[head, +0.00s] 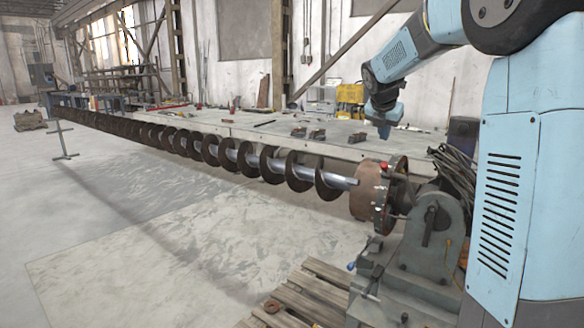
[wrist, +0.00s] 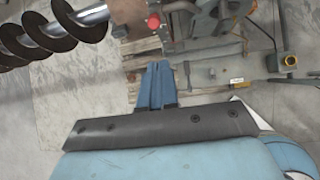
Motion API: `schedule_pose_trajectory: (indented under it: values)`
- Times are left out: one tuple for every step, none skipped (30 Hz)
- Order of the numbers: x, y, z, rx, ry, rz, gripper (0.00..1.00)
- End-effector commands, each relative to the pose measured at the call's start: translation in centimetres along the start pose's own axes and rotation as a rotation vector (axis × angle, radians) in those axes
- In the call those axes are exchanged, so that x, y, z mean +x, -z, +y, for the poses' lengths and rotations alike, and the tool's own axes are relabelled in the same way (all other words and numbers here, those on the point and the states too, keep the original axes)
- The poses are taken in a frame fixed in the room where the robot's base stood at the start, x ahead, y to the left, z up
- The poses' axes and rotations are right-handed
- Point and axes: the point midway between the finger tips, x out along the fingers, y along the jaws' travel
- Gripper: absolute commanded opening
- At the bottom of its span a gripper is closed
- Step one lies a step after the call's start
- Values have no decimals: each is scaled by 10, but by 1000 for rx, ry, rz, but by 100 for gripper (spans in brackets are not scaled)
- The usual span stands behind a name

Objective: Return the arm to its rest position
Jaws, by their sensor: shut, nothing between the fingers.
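My gripper (head: 384,129) hangs below my blue arm at the upper right of the head view. It points down above the end of the auger, apart from it. In the wrist view my gripper (wrist: 160,64) shows as blue fingers close together, with nothing between them. The long auger (head: 232,156) runs from the back left to the rusty round chuck (head: 370,190). Part of the auger (wrist: 45,36) also shows at the upper left of the wrist view. A red knob (head: 383,167) sits on top of the chuck, below my gripper.
A grey positioner stand (head: 432,238) holds the chuck. A long workbench (head: 240,128) with loose tools stands behind the auger. Dark cables (head: 455,168) hang beside my body. A wooden pallet (head: 312,290) lies on the floor in front.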

Motion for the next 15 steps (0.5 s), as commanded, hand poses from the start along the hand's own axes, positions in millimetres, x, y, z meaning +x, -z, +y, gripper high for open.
schedule_pose_trajectory:
  values:
    - [-13,8,-8,79,-8,7,0]
    - [-20,14,-13,138,-13,14,0]
    - [-29,23,-19,223,-18,25,0]
    - [-35,30,-24,286,-21,34,0]
    - [-42,37,-30,350,-24,42,0]
    - [-51,46,-36,434,-29,54,0]
    - [-57,54,-41,497,-30,63,0]
    - [-63,61,-45,560,-32,73,0]
    - [-71,71,-52,644,-34,86,0]
    - [-77,79,-57,706,-34,95,0]
    - [-82,87,-62,769,-33,105,0]
    - [-89,97,-68,852,-32,119,0]
    - [-95,105,-73,914,-30,128,0]
    - [-100,114,-78,977,-28,139,0]
    - [-106,124,-85,1059,-24,152,0]
